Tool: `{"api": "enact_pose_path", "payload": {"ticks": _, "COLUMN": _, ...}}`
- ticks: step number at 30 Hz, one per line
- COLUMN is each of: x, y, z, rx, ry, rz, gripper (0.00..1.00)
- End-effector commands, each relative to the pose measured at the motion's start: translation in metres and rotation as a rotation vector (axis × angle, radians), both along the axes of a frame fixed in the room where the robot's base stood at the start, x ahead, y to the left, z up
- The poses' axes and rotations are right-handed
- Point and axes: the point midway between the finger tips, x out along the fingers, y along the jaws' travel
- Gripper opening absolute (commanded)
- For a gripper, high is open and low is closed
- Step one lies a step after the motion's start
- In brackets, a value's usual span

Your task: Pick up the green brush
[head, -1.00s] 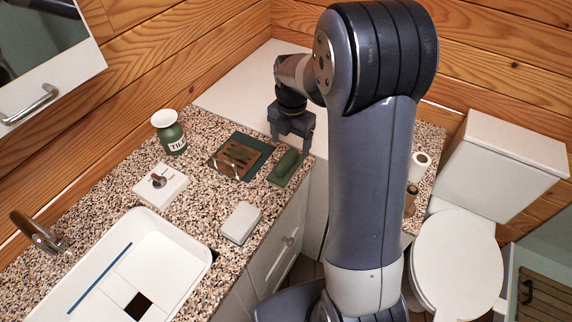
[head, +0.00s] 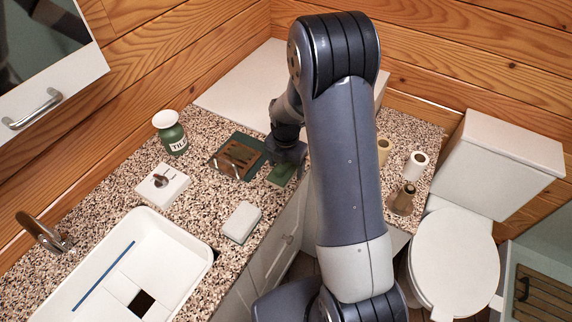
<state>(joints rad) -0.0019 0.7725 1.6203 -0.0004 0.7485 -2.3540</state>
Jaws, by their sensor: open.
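The green brush (head: 280,176) lies on the speckled counter near its front edge, to the right of the dark green mat. Its far part is hidden behind my gripper. My gripper (head: 287,162) is low over the brush's far end, pointing down and open. I cannot tell whether its fingers touch the brush or stand on both sides of it.
A brown slatted rack (head: 238,160) sits on the mat (head: 262,146) just left of the brush. A light grey block (head: 241,222), a white box (head: 163,188) and a green jar (head: 173,139) stand further left. The sink (head: 191,245) is at lower left; paper rolls (head: 416,164) stand right.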

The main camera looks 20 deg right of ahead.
Motion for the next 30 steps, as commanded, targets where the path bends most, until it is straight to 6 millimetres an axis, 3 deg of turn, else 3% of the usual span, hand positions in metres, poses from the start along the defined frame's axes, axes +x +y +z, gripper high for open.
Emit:
{"api": "enact_pose_path", "payload": {"ticks": 9, "x": 0.0000, "y": -0.0001, "z": -0.0039, "rx": 0.000, "ry": 0.000, "rz": 0.000, "gripper": 0.75}}
{"api": "enact_pose_path", "payload": {"ticks": 27, "x": 0.0001, "y": -0.0001, "z": -0.0035, "rx": 0.001, "ry": -0.001, "rz": 0.000, "gripper": 0.26}}
{"api": "enact_pose_path", "payload": {"ticks": 30, "x": 0.0003, "y": -0.0001, "z": -0.0033, "rx": 0.000, "ry": -0.001, "rz": 0.000, "gripper": 0.26}}
